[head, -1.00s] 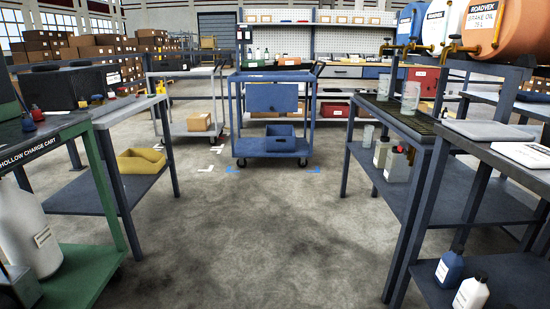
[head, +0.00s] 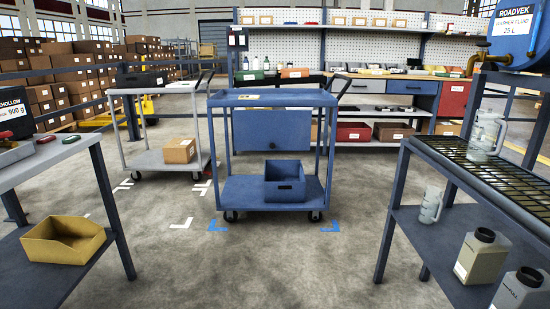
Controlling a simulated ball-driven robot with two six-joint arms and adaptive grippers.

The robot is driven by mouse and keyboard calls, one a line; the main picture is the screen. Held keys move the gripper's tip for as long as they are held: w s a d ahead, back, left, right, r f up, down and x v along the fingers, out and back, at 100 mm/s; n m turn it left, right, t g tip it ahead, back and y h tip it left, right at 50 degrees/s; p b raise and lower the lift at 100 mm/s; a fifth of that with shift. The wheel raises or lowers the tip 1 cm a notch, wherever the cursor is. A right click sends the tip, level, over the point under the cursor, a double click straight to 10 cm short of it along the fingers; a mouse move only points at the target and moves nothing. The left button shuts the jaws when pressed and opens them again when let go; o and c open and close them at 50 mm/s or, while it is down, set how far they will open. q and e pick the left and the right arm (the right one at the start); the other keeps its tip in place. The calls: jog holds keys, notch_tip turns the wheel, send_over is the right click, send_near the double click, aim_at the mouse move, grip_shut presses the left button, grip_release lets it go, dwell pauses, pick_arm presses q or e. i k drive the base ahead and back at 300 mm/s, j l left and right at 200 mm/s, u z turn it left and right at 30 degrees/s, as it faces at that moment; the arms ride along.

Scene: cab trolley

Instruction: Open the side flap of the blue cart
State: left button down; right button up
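The blue cart (head: 273,98) stands ahead near the middle of the head view, on castors, with a top shelf and a bottom shelf. Its side flap, a blue panel (head: 271,130), hangs upright below the top shelf, with a small dark spot near its lower middle. A blue open bin (head: 285,183) sits on the bottom shelf below the flap. Neither of my grippers is in view.
A grey cart (head: 166,158) with a cardboard box (head: 179,150) stands left of the blue cart. Side tables flank me: left with a yellow bin (head: 63,240), right with a grated top (head: 495,170) and jugs. The floor between is clear.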

aim_at(254, 129)
jog(key=i+j+z, duration=0.1)
jog(key=i, duration=1.05)
